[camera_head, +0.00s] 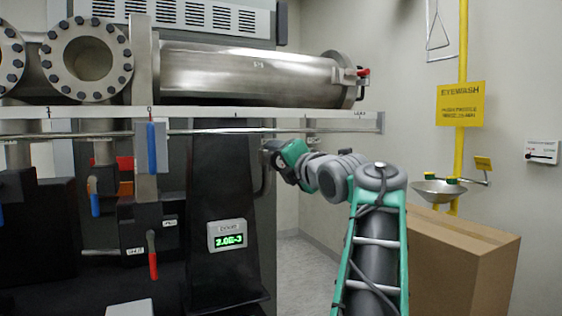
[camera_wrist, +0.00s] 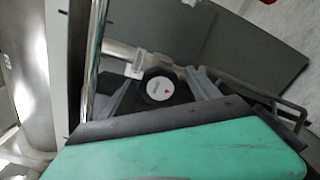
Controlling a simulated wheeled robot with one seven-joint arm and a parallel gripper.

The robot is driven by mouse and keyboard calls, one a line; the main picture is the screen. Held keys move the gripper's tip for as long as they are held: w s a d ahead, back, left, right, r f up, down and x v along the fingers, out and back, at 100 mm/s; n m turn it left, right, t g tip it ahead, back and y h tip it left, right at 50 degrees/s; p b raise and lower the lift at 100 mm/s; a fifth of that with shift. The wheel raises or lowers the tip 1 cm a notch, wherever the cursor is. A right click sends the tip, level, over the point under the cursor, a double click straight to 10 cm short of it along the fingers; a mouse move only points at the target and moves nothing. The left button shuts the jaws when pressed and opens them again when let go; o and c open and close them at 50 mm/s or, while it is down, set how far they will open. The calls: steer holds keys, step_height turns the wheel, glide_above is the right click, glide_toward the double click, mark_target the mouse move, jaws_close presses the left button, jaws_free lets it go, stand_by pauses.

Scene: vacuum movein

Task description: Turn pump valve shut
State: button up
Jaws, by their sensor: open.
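A dark round knob with a white face and a small red mark (camera_wrist: 160,88) shows in the wrist view. It sits on a pale pipe fitting and may be the pump valve; its label is too small to read. My gripper (camera_wrist: 165,92) is open, with one grey finger on each side of the knob; I cannot tell if they touch it. In the head view my gripper (camera_head: 270,158) is beside the dark column under the steel chamber, and the knob is hidden there.
A steel chamber (camera_head: 245,78) lies above a white rail (camera_head: 280,114). Blue (camera_head: 151,148) and red (camera_head: 153,262) lever handles are at left. A gauge display (camera_head: 228,236) reads 2.0E-3. A cardboard box (camera_head: 450,265) stands at right, near an eyewash basin (camera_head: 438,190).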

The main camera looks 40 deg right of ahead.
steer(key=c, duration=1.4)
